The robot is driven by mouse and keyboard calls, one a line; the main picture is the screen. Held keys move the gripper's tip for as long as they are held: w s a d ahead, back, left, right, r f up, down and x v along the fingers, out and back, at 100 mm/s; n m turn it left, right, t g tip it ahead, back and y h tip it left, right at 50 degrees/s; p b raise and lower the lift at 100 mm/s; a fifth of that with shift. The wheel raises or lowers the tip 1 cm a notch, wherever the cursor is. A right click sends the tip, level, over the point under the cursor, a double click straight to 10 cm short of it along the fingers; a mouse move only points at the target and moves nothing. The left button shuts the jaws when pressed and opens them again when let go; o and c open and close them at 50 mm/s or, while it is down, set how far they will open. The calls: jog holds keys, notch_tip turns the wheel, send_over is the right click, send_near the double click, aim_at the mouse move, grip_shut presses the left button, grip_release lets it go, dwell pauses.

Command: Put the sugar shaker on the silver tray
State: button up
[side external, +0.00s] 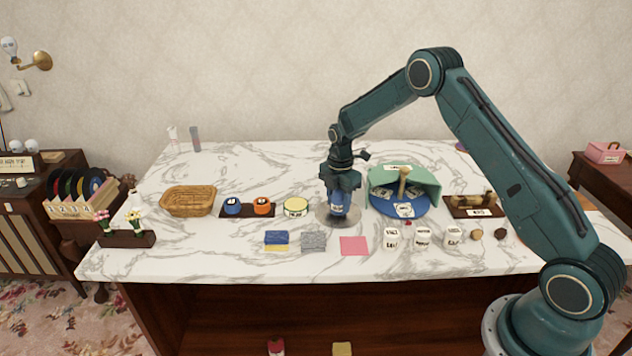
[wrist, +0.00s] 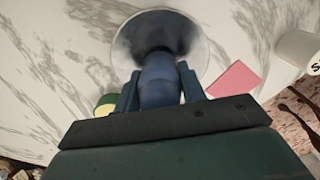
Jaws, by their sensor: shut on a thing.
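A blue vessel with a pale label, apparently the sugar shaker (side external: 337,209), is upright between the fingers of my gripper (side external: 338,198). My gripper points down and is shut on it. The round silver tray (side external: 323,217) lies directly under the shaker on the marble top. In the wrist view the shaker (wrist: 160,76) is between both fingers (wrist: 160,92), and its far end is in front of the shiny tray (wrist: 194,38). I cannot tell whether its base touches the tray. My gripper hides part of the shaker.
A green and blue stand (side external: 405,190) is close on the right. A yellow round tin (side external: 296,207) is close on the left, with a wicker basket (side external: 188,201) farther left. A pink square (side external: 354,246) and white labelled jars (side external: 422,238) are in front. The back of the table is mostly clear.

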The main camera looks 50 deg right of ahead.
jog(key=shift+f, duration=0.25)
jog(key=shift+f, duration=0.15)
jog(key=o, duration=1.1)
jog(key=shift+c, duration=0.2)
notch_tip(320, 180, up, 12)
jog(key=shift+r, duration=0.2)
